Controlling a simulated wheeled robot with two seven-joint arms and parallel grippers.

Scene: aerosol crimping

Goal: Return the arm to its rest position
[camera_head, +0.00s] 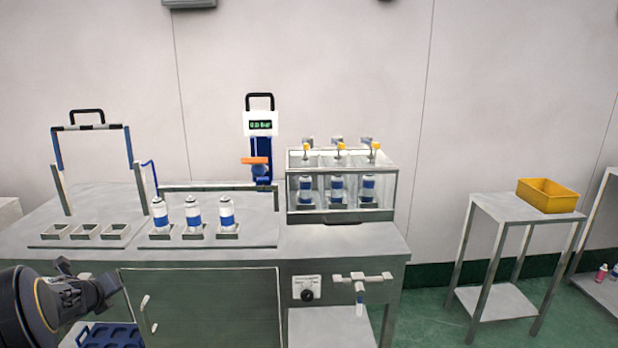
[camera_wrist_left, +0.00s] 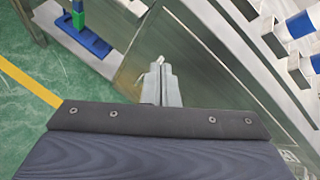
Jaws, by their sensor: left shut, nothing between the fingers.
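My left arm comes in at the lower left in the head view, with its dark left gripper (camera_head: 92,280) in front of the bench's front edge. In the left wrist view the two grey fingers of the left gripper (camera_wrist_left: 161,84) are pressed together with nothing between them. The gripper is apart from the cans and holders. My right gripper is in neither view.
The metal bench (camera_head: 340,243) carries three blue-banded cans (camera_head: 194,214) in holders, empty holders (camera_head: 86,231) at left, and a clear case (camera_head: 340,180) with more cans. A blue tray (camera_head: 110,336) sits below the gripper. A side table (camera_head: 478,207) bears a yellow bin (camera_head: 547,195).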

